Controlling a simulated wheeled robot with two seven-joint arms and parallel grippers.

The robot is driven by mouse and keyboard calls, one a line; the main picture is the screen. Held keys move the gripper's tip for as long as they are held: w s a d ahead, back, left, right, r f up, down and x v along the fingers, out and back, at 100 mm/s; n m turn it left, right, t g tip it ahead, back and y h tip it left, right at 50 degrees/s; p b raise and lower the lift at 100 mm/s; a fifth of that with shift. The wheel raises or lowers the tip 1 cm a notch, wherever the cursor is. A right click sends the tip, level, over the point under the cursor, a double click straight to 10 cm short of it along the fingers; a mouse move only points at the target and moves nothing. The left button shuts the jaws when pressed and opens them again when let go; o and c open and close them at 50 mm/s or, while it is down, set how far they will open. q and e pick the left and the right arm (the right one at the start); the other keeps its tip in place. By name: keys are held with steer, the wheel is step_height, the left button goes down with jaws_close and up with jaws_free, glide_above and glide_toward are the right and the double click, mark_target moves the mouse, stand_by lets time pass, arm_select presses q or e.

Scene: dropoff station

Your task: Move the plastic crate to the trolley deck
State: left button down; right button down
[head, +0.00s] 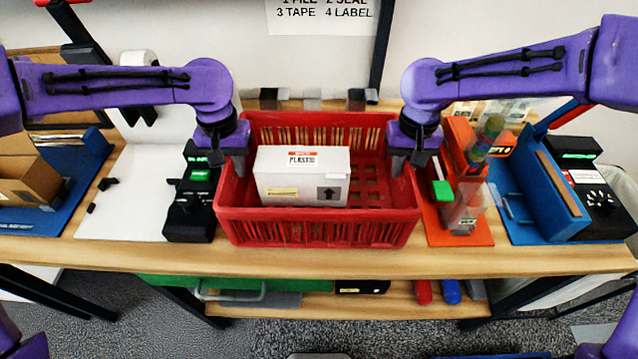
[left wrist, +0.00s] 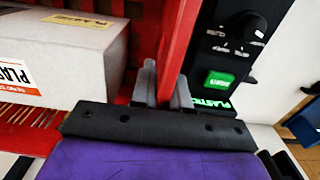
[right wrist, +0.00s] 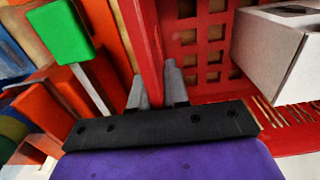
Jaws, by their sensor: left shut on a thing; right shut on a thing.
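The red plastic crate (head: 318,232) stands on the wooden bench in the middle of the head view. A white box (head: 302,178) with a "PLASTIC" label lies inside it. My left gripper (head: 235,160) is shut on the crate's left wall; the left wrist view shows the fingers (left wrist: 165,88) on either side of the red rim (left wrist: 178,50). My right gripper (head: 402,160) is shut on the right wall; in the right wrist view its fingers (right wrist: 157,90) straddle the rim (right wrist: 143,35). I cannot make out the trolley deck in these views.
A black device with a green display (head: 194,195) stands close to the crate's left side. An orange stand (head: 462,228) with a green block stands close on the right, then a blue holder (head: 548,200). A lower shelf (head: 350,303) runs below the bench.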

arm_select(q)
steer(key=shift+r, duration=0.15)
arm_select(e)
steer(key=shift+r, duration=0.15)
